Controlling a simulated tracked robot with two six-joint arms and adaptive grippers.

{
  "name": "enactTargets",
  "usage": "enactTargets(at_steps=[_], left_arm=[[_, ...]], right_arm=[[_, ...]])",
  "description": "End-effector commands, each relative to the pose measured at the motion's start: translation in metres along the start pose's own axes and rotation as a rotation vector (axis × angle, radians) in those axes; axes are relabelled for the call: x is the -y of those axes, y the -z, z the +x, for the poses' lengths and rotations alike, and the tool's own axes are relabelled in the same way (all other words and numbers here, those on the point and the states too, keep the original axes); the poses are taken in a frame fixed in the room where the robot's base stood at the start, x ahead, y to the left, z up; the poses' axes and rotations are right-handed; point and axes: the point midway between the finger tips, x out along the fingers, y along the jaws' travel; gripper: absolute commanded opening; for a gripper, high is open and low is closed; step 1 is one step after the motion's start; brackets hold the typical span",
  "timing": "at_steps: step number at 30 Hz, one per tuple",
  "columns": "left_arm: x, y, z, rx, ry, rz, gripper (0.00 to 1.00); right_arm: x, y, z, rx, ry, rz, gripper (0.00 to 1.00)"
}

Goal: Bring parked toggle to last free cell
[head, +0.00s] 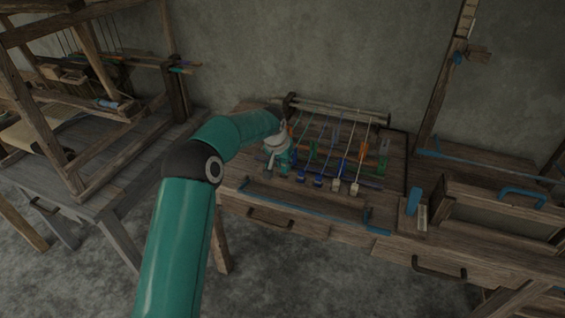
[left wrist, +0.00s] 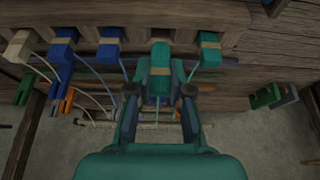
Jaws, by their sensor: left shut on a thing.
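My left gripper (head: 283,163) is at the left end of a row of toggles on the wooden table. In the left wrist view the left gripper (left wrist: 160,88) is shut on a green toggle (left wrist: 160,55) with a tan band. This toggle is in front of the notched wooden rail (left wrist: 140,34), between a blue toggle (left wrist: 110,42) and another green toggle (left wrist: 209,46). I cannot tell whether it touches the rail. Another blue toggle (left wrist: 64,46) and a whitish toggle (left wrist: 19,46) are further left. My right gripper is not in view.
Cords run from the toggles to a wooden roller (head: 340,109) at the back. Coloured tabs, such as an orange one (head: 362,154), stand among them. A blue bar (head: 305,203) lies along the table front. A blue-handled box (head: 500,212) is right; a loom frame stands left.

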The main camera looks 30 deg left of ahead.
Motion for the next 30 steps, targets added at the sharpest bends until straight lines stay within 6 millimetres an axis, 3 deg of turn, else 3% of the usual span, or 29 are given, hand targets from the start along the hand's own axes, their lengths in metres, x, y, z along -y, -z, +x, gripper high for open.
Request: enactTargets(at_steps=[8,30], left_arm=[[0.0,-0.001,0.002,0.001,0.0,0.0,0.06],[0.001,-0.015,0.033,0.0,0.0,-0.001,0.06]], right_arm=[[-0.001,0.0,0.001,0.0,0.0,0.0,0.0],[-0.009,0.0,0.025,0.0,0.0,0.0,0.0]])
